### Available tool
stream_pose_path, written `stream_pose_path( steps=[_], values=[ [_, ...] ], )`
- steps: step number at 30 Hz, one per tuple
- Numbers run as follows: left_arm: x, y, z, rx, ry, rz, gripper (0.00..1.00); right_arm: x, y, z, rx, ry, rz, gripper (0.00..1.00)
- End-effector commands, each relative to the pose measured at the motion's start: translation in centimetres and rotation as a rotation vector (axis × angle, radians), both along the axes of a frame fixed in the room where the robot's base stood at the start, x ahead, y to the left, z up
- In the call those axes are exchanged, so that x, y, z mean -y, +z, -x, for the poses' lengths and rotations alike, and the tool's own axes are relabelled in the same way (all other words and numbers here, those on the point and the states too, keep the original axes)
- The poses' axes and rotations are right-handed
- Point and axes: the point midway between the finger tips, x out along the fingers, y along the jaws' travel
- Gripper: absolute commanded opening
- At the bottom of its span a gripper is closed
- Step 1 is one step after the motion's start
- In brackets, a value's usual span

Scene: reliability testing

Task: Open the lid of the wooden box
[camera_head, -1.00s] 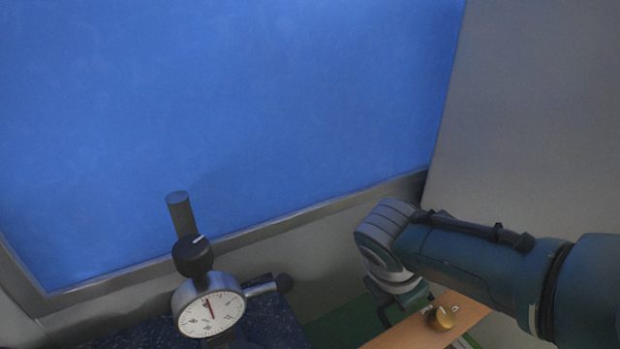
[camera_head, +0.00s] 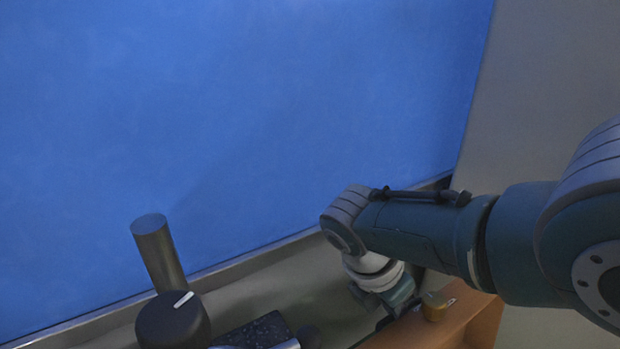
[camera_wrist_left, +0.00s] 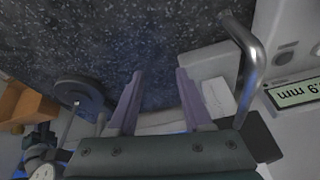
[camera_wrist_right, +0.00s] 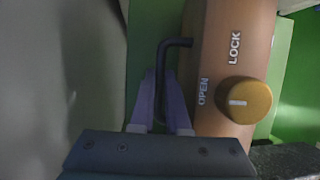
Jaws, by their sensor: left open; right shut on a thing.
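The wooden box (camera_head: 487,322) is at the lower right of the head view, partly cut off by the frame and partly behind my right arm. In the right wrist view its wooden face (camera_wrist_right: 212,60) carries the words LOCK and OPEN and a brass knob (camera_wrist_right: 246,101), whose white mark points toward OPEN. A black bent handle (camera_wrist_right: 176,42) stands out from the wood's left edge. My right gripper (camera_wrist_right: 166,98) is shut on this handle. I cannot tell whether the lid is raised. My left gripper (camera_wrist_left: 159,73) is open and empty above a dark speckled surface.
A black knob (camera_head: 172,321) and grey cylinder (camera_head: 158,250) stand left in the head view. The left wrist view shows a metal bar (camera_wrist_left: 247,62) and digital display (camera_wrist_left: 300,92) at right, and a round black part (camera_wrist_left: 80,92) at left. Green floor lies beside the box.

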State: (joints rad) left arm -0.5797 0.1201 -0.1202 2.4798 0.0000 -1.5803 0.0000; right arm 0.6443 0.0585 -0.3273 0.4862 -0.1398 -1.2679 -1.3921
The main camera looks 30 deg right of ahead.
Motion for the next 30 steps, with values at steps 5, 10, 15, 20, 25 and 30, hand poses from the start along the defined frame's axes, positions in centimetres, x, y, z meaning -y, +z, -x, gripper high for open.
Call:
stream_pose_path(
  steps=[5,10,15,20,25,30],
  values=[
    [0.0,0.0,0.0,-0.001,0.000,0.000,0.50,0.0,-0.1,0.0,-0.001,0.000,-0.001,0.00],
    [0.0,0.0,0.0,-0.001,0.000,0.000,0.50,0.0,0.0,0.0,-0.001,0.000,-0.001,0.00],
    [0.0,0.0,0.0,-0.001,0.000,0.000,0.50,0.0,0.0,0.0,-0.001,0.000,-0.001,0.26],
    [0.0,0.0,0.0,-0.001,0.000,0.000,0.50,0.0,0.0,0.0,0.000,0.000,-0.001,0.26],
    [0.0,1.1,0.0,-0.001,0.000,0.000,0.50,-0.5,1.4,-0.1,0.002,0.001,-0.001,0.26],
    [0.0,3.5,0.0,-0.001,0.000,0.000,0.50,-1.8,4.7,-0.4,0.003,0.001,-0.002,0.26]
  ],
)
